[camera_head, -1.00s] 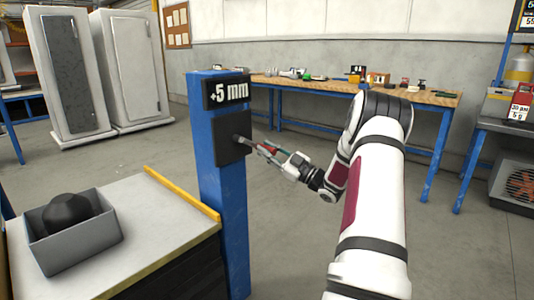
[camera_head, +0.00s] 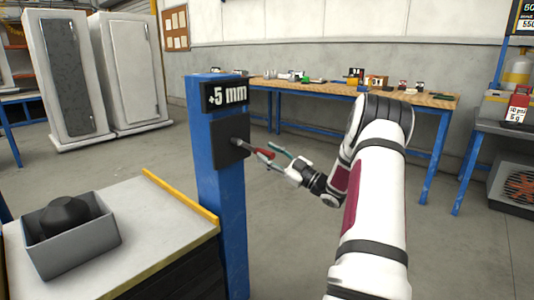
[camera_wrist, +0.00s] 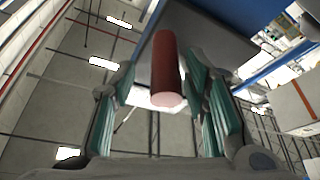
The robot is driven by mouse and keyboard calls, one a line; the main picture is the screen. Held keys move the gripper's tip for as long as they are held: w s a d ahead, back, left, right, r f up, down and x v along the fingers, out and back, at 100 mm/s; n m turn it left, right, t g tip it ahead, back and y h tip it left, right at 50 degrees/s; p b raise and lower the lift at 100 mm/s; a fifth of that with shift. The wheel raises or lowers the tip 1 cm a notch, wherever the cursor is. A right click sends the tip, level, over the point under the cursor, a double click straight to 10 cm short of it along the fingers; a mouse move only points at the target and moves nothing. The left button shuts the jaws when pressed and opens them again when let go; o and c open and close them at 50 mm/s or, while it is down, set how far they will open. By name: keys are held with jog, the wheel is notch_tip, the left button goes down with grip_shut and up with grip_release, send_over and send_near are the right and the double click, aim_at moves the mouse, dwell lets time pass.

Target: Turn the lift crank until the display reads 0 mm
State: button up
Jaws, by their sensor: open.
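The lift crank (camera_head: 251,150) sticks out from a dark plate on the blue post, with a grey arm and a red handle (camera_head: 264,154). The display (camera_head: 225,95) at the top of the post reads +5 mm. My gripper (camera_head: 279,158) is open at the handle's free end, to the right of the post. In the wrist view the red handle (camera_wrist: 166,70) lies between the two teal finger pads, with a gap on each side. My gripper (camera_wrist: 165,108) shows both fingers spread there. How far the handle reaches between the pads is hard to tell.
A cabinet top (camera_head: 140,225) with a yellow edge strip stands left of the post, bearing a grey bin (camera_head: 75,250) with a dark object. A wooden workbench (camera_head: 330,86) runs behind my arm. Floor right of the post is clear.

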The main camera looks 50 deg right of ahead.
jog(key=v, duration=1)
jog(key=shift+s, duration=0.3)
jog(key=shift+d+f, duration=0.1)
